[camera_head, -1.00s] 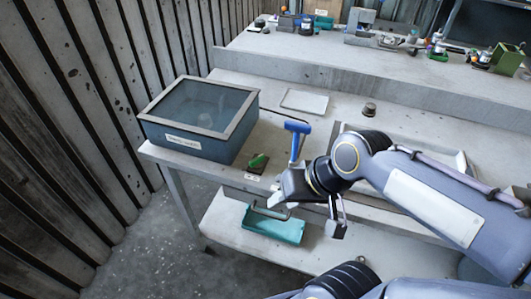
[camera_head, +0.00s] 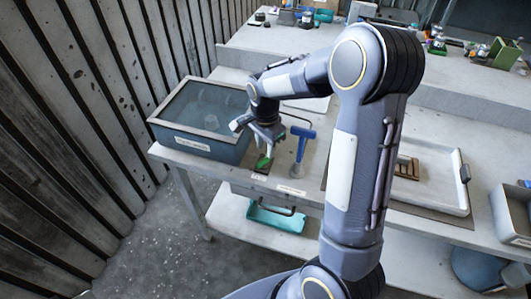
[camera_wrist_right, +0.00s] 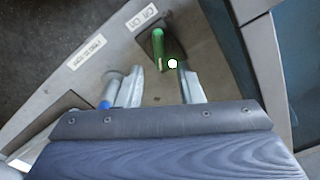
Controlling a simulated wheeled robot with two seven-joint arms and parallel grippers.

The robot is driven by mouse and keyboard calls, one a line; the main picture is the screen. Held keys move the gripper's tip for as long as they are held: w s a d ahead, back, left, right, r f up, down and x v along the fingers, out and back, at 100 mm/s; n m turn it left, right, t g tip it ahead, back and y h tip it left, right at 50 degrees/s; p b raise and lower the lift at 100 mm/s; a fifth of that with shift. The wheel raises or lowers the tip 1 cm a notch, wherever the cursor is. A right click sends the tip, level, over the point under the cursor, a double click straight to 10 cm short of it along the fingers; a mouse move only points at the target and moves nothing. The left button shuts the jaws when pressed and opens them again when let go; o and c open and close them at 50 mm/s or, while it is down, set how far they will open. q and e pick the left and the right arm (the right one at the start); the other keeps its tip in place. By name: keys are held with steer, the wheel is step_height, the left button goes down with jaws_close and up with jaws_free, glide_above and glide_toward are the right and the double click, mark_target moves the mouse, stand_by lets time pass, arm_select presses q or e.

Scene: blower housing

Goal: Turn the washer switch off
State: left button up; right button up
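The washer switch is a green lever (camera_head: 263,162) on a small dark plate at the table's front edge, just right of a blue-grey box with a glass lid (camera_head: 200,112). In the right wrist view the green lever (camera_wrist_right: 158,46) lies ahead of the fingers, beside a label that seems to read ON and OFF (camera_wrist_right: 146,18). My right gripper (camera_head: 255,138) is over the switch, pointing down. Its two fingers are apart with nothing held between them (camera_wrist_right: 162,78). I cannot tell whether a finger touches the lever. My left gripper is not in view.
A white tray (camera_head: 440,190) lies further right, and a teal bin (camera_head: 275,218) sits on the lower shelf. The box wall is close to the gripper's left.

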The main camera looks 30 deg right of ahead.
mark_target(265, 157)
steer(key=shift+f, duration=2.1)
jaws_close()
